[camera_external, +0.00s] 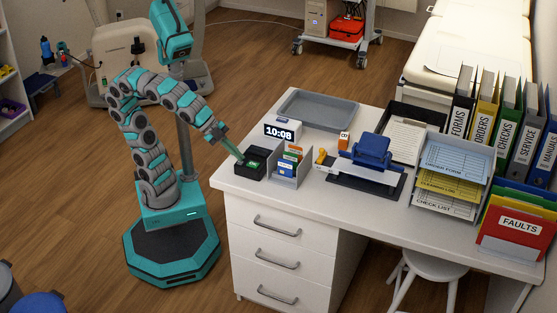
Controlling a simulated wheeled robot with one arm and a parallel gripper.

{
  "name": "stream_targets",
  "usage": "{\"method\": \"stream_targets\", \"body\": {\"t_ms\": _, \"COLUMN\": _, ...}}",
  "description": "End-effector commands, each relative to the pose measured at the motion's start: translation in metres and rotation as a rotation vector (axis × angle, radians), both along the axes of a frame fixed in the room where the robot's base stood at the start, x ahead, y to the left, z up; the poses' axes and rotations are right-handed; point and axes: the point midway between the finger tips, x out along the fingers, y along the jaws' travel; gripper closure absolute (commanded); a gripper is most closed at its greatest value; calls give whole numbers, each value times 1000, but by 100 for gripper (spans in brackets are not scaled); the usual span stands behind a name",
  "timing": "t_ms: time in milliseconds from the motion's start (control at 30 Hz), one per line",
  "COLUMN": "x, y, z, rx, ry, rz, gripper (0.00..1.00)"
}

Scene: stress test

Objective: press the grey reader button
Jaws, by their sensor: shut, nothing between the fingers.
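A small black box with a green patch (249,174), which looks like the reader, sits on the white desk near its left front corner. Its grey button is too small to make out or is hidden by my gripper. My gripper (240,158) reaches in from the left and points down at the box. Its fingers are shut and empty. The tips are at the box's upper left part; I cannot tell whether they touch it.
A card holder (288,168) stands just right of the box. A clock (283,130) and a grey tray (318,108) are behind it. A blue hole punch (370,153) and paper trays (450,180) stand farther right. The desk's front left corner is clear.

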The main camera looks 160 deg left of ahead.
Motion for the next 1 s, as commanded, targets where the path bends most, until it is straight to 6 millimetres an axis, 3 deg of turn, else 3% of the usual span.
{"method": "stream_targets", "body": {"t_ms": 633, "x": 0, "y": 0, "z": 14, "rx": -1, "ry": 0, "rz": -1, "gripper": 100}}
{"method": "stream_targets", "body": {"t_ms": 1000, "x": 0, "y": 0, "z": 47, "rx": 2, "ry": -3, "rz": -1, "gripper": 100}}
